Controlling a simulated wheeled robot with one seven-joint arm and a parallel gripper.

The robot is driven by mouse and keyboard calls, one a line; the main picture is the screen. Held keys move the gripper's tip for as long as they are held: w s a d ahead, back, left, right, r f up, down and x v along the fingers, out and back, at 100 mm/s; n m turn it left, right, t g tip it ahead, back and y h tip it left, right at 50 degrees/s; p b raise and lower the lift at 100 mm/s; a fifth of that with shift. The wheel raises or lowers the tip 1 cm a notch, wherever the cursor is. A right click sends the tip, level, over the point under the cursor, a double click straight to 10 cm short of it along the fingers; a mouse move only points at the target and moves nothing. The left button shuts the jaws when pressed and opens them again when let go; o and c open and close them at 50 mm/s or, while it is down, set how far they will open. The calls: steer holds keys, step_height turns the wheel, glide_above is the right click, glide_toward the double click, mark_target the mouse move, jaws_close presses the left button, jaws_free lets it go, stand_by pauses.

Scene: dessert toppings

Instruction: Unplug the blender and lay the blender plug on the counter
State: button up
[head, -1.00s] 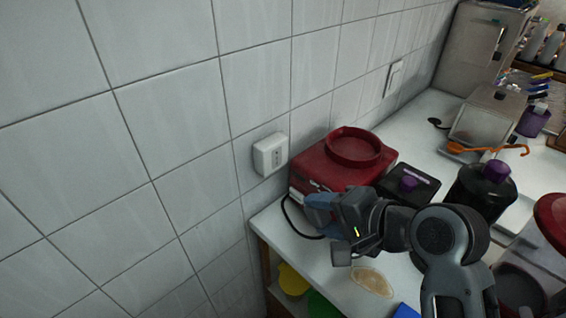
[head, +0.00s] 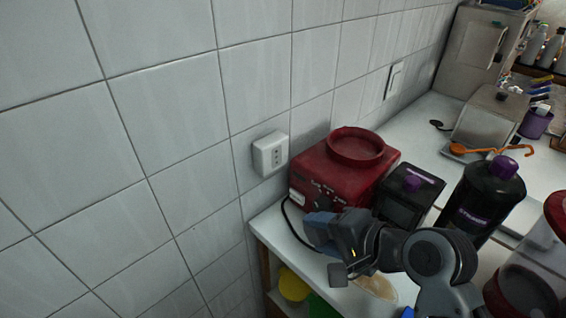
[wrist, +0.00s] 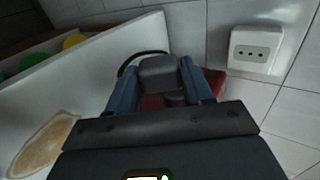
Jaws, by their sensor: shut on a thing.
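The red blender base (head: 335,178) stands on the white counter (head: 273,228) against the tiled wall. The wall outlet (head: 270,154) is left of it with nothing in its sockets; the outlet also shows in the wrist view (wrist: 254,50). My gripper (head: 316,228) is over the front left of the counter, in front of the blender. In the wrist view it is shut on the grey plug (wrist: 160,75), between its two blue fingers. A black cord (wrist: 138,57) loops near the plug. I cannot tell whether the plug touches the counter.
A black box with a purple knob (head: 410,195) and a black bottle with a purple cap (head: 484,200) stand right of the blender. A tan oval patch (wrist: 45,143) lies on the counter. Yellow and green items sit on the shelf below. The counter's front left corner is clear.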

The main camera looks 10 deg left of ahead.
mark_target(318, 266)
steer(key=shift+f+b, duration=1.45)
steer(key=shift+f, duration=1.8)
steer(key=o, duration=1.4)
steer(key=shift+f, duration=0.1)
steer(key=shift+c, duration=0.2)
steer(key=shift+o, duration=0.5)
steer(key=shift+s+d+f, duration=0.1)
steer(key=shift+f, duration=0.2)
steer(key=c, duration=0.4)
steer(key=shift+o, duration=0.3)
steer(key=shift+o, duration=0.4)
